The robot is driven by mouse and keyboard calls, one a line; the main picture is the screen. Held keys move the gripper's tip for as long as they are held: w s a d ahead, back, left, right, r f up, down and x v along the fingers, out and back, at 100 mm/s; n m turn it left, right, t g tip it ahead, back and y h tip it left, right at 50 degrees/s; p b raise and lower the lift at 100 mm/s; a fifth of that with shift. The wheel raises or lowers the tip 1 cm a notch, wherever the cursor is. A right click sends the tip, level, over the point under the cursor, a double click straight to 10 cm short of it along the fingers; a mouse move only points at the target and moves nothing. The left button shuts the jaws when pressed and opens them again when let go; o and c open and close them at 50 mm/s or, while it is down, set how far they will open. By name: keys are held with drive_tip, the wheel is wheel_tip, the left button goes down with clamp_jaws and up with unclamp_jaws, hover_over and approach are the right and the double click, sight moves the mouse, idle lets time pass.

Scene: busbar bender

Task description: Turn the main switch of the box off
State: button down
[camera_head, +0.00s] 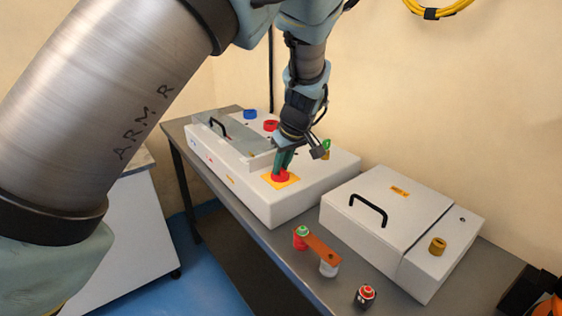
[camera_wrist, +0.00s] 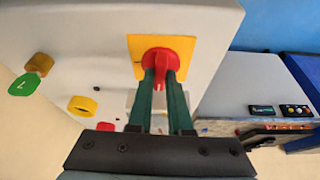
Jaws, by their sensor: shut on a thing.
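The main switch is a red rotary knob (camera_wrist: 160,59) on a yellow square plate (camera_wrist: 182,47), on the face of the white box (camera_head: 313,188). In the head view the knob (camera_head: 280,176) and its plate (camera_head: 291,183) sit near the box's front corner. My gripper (camera_wrist: 161,77) has its two green fingers shut on the red knob's grip, one on each side. In the head view my gripper (camera_head: 282,168) reaches down onto the knob from above. The fingers hide part of the knob in both views.
A white box with a black handle (camera_head: 368,209) stands to the right on the grey table (camera_head: 345,268). An orange bar (camera_head: 322,248) and small red-capped parts (camera_head: 366,294) lie in front. A green knob (camera_wrist: 24,85) and yellow knob (camera_wrist: 83,106) are near the switch.

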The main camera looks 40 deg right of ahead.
drive_tip(key=shift+n, duration=0.5)
drive_tip(key=c, duration=0.8)
unclamp_jaws()
drive_tip(key=shift+c, duration=0.2)
drive_tip(key=b+v, duration=0.2)
drive_tip(key=v, duration=0.8)
drive_tip(key=shift+d+r, duration=0.2)
drive_tip(key=shift+r, duration=0.2)
